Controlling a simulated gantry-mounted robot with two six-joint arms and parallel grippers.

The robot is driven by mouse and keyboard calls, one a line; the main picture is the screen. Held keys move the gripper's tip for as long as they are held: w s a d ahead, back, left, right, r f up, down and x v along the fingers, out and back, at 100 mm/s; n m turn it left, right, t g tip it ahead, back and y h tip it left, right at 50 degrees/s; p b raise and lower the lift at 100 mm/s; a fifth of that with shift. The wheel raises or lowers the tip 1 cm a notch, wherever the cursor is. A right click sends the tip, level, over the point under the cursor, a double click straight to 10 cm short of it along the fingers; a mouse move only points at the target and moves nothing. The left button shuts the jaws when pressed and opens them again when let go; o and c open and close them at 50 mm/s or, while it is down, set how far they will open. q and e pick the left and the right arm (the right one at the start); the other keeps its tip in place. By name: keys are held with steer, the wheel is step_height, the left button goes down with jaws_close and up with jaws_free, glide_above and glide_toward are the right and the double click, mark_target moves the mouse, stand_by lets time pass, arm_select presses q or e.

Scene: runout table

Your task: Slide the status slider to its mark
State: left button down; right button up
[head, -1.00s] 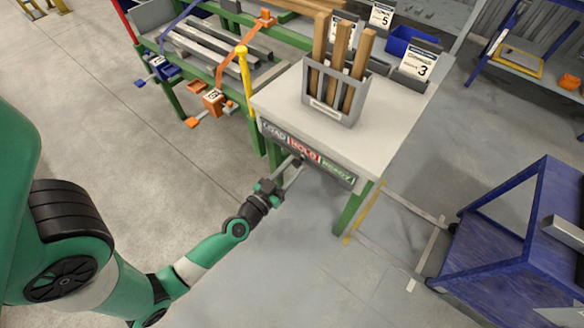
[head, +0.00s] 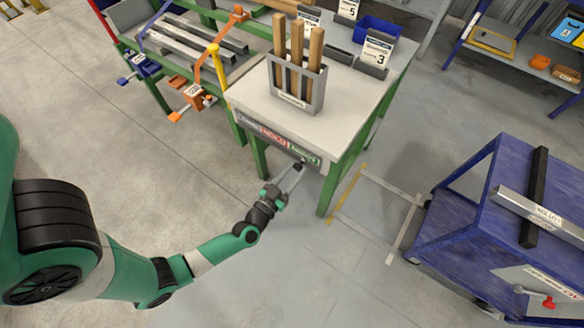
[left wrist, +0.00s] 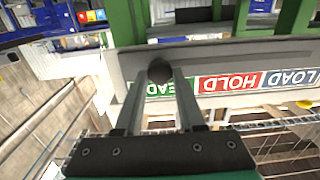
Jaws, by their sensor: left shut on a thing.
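The dark round slider knob (left wrist: 160,71) is at the READY section, between my left fingertips. My left gripper (head: 297,170) is shut on the knob; it also shows in the left wrist view (left wrist: 160,82). The fingers partly cover the READY label there. My right gripper is not in view.
The table (head: 250,98) carries a grey holder (head: 297,103) with wooden bars. An orange clamp (head: 192,94) and a yellow post (head: 217,70) stand left of it. A blue cart (head: 480,220) stands at the right. The floor before the table is clear.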

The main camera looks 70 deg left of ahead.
arm_select(q)
steer(key=c, duration=0.9)
jaws_free()
steer(key=o, duration=0.4)
steer(key=shift+w+d, duration=0.15)
steer(key=shift+d, duration=0.1)
steer(key=shift+a, duration=0.1)
steer(key=p+v, duration=0.4)
steer(key=v, duration=0.7)
steer(key=shift+s, duration=0.4)
steer(key=shift+r, duration=0.1)
